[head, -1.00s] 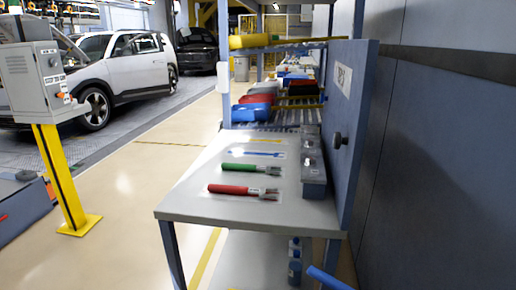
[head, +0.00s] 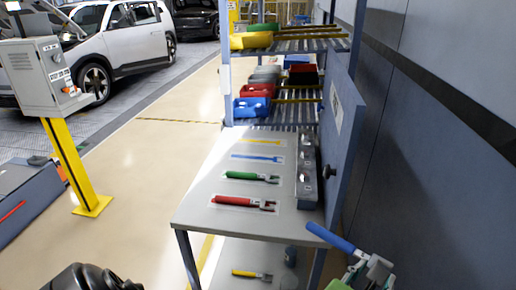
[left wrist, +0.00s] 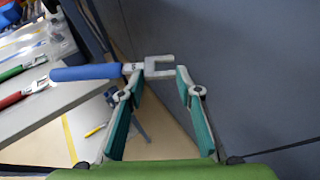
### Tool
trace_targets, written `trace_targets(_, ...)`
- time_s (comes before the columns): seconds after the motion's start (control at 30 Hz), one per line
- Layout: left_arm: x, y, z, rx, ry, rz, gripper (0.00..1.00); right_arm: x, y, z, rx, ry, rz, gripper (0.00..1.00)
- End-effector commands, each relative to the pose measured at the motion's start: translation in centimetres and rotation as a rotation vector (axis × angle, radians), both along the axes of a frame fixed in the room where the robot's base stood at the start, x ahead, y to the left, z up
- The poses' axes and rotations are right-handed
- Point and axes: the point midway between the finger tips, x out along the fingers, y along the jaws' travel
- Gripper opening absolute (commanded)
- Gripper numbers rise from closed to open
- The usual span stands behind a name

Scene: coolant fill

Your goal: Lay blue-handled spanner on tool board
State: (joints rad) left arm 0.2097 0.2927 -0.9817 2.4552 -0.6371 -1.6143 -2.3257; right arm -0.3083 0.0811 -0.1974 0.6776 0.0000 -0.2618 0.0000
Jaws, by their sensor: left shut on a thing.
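The blue-handled spanner (head: 330,237) is held at the front right of the bench, near its right edge. In the left wrist view its blue handle (left wrist: 86,73) points left and its grey open jaw (left wrist: 155,66) is between my fingertips. My left gripper (head: 368,270) is shut on the spanner near its head; its green-padded fingers also show in the left wrist view (left wrist: 157,88). The grey bench top (head: 205,208) carries a green-handled spanner (head: 245,177), a red-handled spanner (head: 237,202), and flat blue (head: 257,157) and yellow (head: 262,142) marks. My right gripper is not in view.
A rack with coloured bins (head: 253,107) stands behind. A yellow-handled spanner (head: 252,274) lies on the lower shelf. A wall is close on the right.

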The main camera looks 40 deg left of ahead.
Motion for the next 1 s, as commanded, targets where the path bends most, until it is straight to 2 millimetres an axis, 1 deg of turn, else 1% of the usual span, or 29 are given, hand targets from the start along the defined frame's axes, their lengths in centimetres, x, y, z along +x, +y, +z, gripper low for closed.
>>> trace_targets(0.03,0.0,0.0,1.4,0.0,-0.001,0.0,0.07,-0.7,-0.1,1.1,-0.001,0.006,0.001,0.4)
trace_targets(0.13,0.0,0.0,2.3,0.001,-0.002,0.0,0.07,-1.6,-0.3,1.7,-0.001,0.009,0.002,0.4)
trace_targets(0.17,0.1,0.0,1.8,0.003,-0.006,-0.003,0.07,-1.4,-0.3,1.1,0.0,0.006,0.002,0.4)
trace_targets(0.2,0.1,0.0,1.7,0.003,-0.006,-0.002,0.07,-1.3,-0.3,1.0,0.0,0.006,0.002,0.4)
trace_targets(0.37,0.1,0.1,1.6,0.004,-0.007,0.0,0.07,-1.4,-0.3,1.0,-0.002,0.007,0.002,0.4)
trace_targets(0.4,0.4,1.3,1.4,0.003,-0.002,0.021,0.07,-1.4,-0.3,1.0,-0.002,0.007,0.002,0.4)
trace_targets(0.47,0.7,2.6,1.4,0.004,-0.001,0.044,0.07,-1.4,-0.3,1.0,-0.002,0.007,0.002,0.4)
trace_targets(0.67,2.3,8.1,1.2,0.006,-0.001,0.136,0.07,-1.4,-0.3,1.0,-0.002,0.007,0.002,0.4)
trace_targets(0.77,3.2,11.5,1.1,0.007,-0.001,0.194,0.07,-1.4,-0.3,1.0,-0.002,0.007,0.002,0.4)
trace_targets(0.8,3.6,13.1,1.1,0.008,-0.002,0.221,0.07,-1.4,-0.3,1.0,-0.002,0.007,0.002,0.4)
trace_targets(0.87,4.3,15.6,1.0,0.008,-0.002,0.263,0.07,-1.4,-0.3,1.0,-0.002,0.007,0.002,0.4)
trace_targets(0.9,4.8,17.3,1.0,0.009,-0.002,0.292,0.07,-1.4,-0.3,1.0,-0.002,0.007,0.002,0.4)
trace_targets(1.0,5.9,21.1,0.8,0.006,-0.001,0.355,0.07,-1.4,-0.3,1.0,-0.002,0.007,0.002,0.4)
